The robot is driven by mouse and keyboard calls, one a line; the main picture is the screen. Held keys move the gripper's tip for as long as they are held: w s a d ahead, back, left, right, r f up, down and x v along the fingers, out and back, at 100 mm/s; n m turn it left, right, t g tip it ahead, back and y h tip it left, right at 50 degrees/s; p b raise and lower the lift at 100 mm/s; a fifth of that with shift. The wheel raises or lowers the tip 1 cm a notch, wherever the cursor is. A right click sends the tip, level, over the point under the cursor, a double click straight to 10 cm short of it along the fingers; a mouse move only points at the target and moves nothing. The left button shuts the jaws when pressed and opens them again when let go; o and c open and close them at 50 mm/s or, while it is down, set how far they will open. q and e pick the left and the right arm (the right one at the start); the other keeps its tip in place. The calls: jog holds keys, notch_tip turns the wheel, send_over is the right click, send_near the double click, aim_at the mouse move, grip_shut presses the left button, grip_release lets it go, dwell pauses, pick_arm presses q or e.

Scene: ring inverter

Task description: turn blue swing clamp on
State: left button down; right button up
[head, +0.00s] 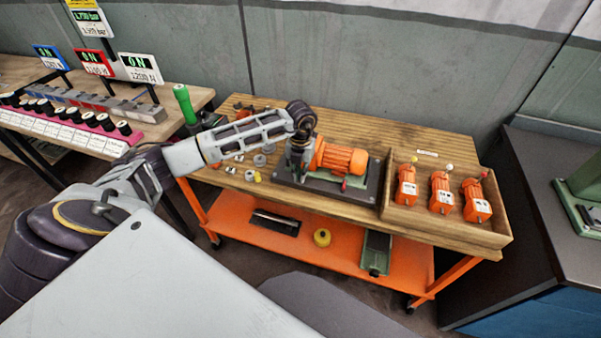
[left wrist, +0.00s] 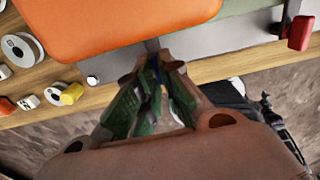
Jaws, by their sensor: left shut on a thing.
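My left gripper (head: 297,168) points down at the left end of the orange motor unit (head: 340,158) on its dark base plate. In the left wrist view the green-padded fingers of my left gripper (left wrist: 157,72) close together at the edge of the grey base, below the large orange housing (left wrist: 120,25). A thin sliver of blue (left wrist: 155,61) shows between the fingertips, seemingly the blue swing clamp; the fingers hide most of it, so its angle cannot be told. A red clamp handle (left wrist: 300,33) stands at the right; it also shows in the head view (head: 344,185). My right gripper is out of view.
A wooden tray (head: 505,238) with three orange motors stands on the right of the table. Small grey and yellow parts (head: 258,160) lie left of the unit. Blue (head: 51,57), red (head: 94,62) and white (head: 140,68) framed displays stand on the left bench.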

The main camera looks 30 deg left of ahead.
pick_arm(q)
jog(key=c, duration=1.6)
grip_release()
notch_tip(320, 180, up, 12)
